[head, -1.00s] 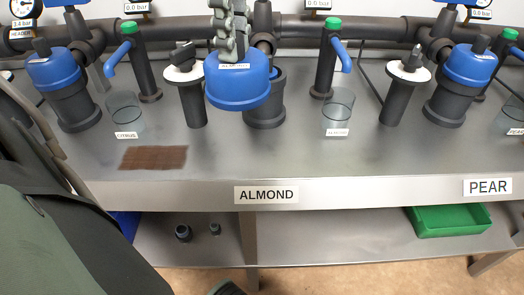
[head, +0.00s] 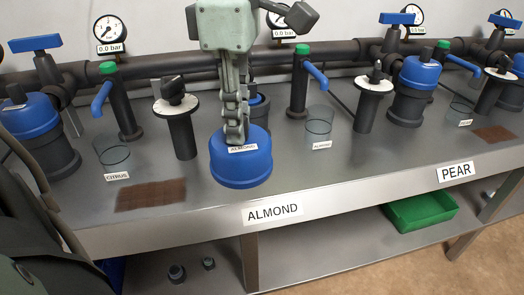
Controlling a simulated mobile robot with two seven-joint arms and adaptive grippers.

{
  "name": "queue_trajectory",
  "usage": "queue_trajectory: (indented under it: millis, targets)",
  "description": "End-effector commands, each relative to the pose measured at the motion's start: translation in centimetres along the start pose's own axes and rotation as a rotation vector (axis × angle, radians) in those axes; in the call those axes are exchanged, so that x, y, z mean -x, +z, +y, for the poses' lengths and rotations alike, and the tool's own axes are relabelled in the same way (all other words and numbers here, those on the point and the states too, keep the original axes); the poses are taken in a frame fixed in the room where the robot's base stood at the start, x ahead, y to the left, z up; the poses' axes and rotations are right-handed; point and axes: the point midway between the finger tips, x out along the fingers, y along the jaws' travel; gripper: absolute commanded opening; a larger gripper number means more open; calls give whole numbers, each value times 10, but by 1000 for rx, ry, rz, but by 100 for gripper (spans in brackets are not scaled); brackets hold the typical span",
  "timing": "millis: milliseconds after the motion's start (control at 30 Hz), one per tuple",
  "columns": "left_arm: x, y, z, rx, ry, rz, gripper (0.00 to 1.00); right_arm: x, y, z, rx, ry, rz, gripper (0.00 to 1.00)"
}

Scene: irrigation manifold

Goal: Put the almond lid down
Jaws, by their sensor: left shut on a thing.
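The blue almond lid (head: 241,168) has a white label marked ALMOND on top. My left gripper (head: 236,135) comes down from above and is shut on the top of the lid. The lid hangs or rests in front of the dark almond filter housing (head: 260,112), hiding most of it. The lid appears over the front part of the steel bench (head: 340,170); I cannot tell whether it touches the bench. My right gripper is out of view.
A brown mat (head: 151,194) lies on the bench left of the lid. Glass beakers stand at left (head: 112,153) and right (head: 319,122). A black post with a white dial (head: 176,107) stands close to the lid's left. Bare bench lies right of the lid.

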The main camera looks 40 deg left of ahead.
Motion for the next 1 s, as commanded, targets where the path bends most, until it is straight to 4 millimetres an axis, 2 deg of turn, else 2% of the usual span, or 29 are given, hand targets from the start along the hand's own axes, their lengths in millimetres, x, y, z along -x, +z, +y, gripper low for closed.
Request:
queue_trajectory:
  millis: [200,400,567,800,1000]
  targets:
    - [-31,12,49,1,-4,4,0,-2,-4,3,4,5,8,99]
    - [-48,19,77,0,-1,1,0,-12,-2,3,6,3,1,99]
    - [-55,20,82,-2,-1,1,0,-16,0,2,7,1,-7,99]
    - [-87,20,81,-3,-3,1,0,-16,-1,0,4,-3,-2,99]
    - [-90,20,82,-2,1,-1,0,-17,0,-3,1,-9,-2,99]
